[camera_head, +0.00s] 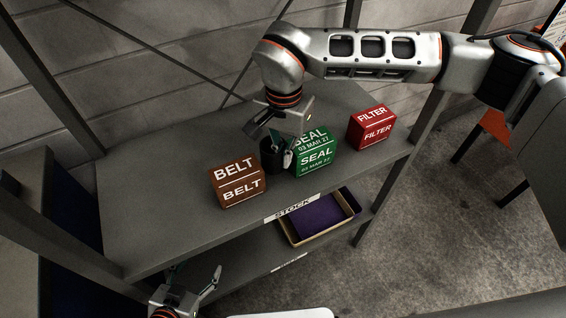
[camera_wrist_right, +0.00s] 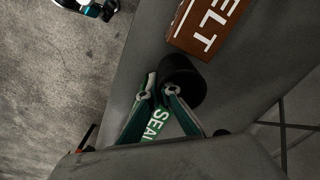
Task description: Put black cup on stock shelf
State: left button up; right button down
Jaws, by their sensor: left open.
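The black cup (camera_head: 271,158) is at the stock shelf (camera_head: 150,225), between a brown BELT box and a green SEAL box. It also shows in the right wrist view (camera_wrist_right: 186,78). My right gripper (camera_head: 283,147) reaches down at the cup, its fingers close together at the cup's rim and appearing shut on its wall. Whether the cup's base touches the shelf is hard to tell. My left gripper (camera_head: 198,277) is open and empty, low in front of the shelf. Its fingers also show at the top left of the right wrist view (camera_wrist_right: 95,8).
The BELT box (camera_head: 238,181) stands just left of the cup and the SEAL box (camera_head: 316,156) just right. A red FILTER box (camera_head: 371,127) stands further right. A bin with a purple inside (camera_head: 318,215) is on the lower shelf. The left part of the upper shelf is clear.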

jog(key=shift+f, duration=1.6)
jog(key=shift+f, duration=0.15)
jog(key=c, duration=2.6)
grip_release()
jog(key=shift+o, duration=0.2)
notch_tip(320, 180, up, 12)
jog(key=shift+r, duration=0.15)
